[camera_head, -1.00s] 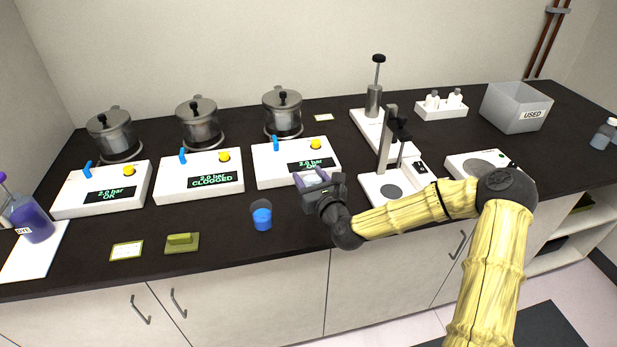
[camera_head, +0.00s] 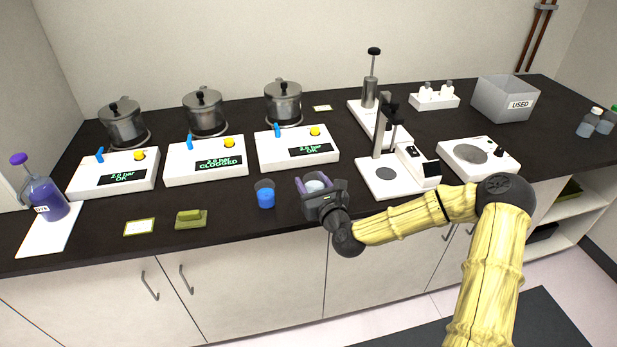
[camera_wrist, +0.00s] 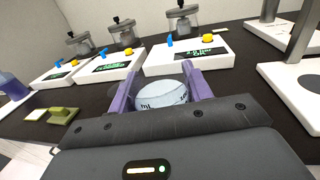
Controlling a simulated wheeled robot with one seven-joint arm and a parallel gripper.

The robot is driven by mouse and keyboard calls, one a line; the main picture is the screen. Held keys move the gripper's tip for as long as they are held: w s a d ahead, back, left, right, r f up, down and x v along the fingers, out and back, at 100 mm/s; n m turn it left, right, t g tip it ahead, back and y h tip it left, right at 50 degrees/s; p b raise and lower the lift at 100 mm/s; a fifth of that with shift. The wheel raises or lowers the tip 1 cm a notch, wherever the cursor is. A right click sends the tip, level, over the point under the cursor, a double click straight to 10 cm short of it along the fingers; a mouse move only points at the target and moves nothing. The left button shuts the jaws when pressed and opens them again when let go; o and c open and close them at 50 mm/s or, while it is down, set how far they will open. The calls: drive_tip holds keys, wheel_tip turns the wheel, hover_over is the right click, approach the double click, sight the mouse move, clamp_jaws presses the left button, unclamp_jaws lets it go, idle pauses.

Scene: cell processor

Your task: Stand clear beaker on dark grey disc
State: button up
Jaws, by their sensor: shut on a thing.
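My gripper (camera_head: 314,186) has purple fingers and is shut on the clear beaker (camera_head: 316,184). In the wrist view the beaker (camera_wrist: 162,95) sits between the fingers, with dark markings on its wall; its lower part is hidden by my gripper. The gripper is near the bench's front edge, right of a small cup of blue liquid. The dark grey disc (camera_head: 386,174) lies on the white base of a stand, to the right of my gripper. The disc is bare, and the beaker is apart from it.
The stand's upright (camera_head: 377,140) rises behind the disc. A white unit with a lighter grey plate (camera_head: 472,154) is farther right. The blue cup (camera_head: 265,195) stands left of my gripper. White pressure boxes (camera_head: 297,148) line the bench behind. A grey USED bin (camera_head: 503,98) is at back right.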

drive_tip(key=s+d+f+m+h, duration=0.2)
drive_tip(key=s+d+f+h, duration=0.1)
drive_tip(key=d+f, duration=0.5)
drive_tip(key=s+d+f+m+t+h, duration=0.1)
drive_tip(key=s+d+f+m+h, duration=0.2)
drive_tip(key=d+f, duration=0.6)
wheel_tip(320, 180, down, 3)
drive_tip(key=s+h, duration=0.1)
drive_tip(key=s, duration=0.1)
drive_tip(key=shift+s+d+t+h, duration=0.25)
drive_tip(key=shift+s+t+h, duration=0.05)
drive_tip(key=shift+s, duration=0.1)
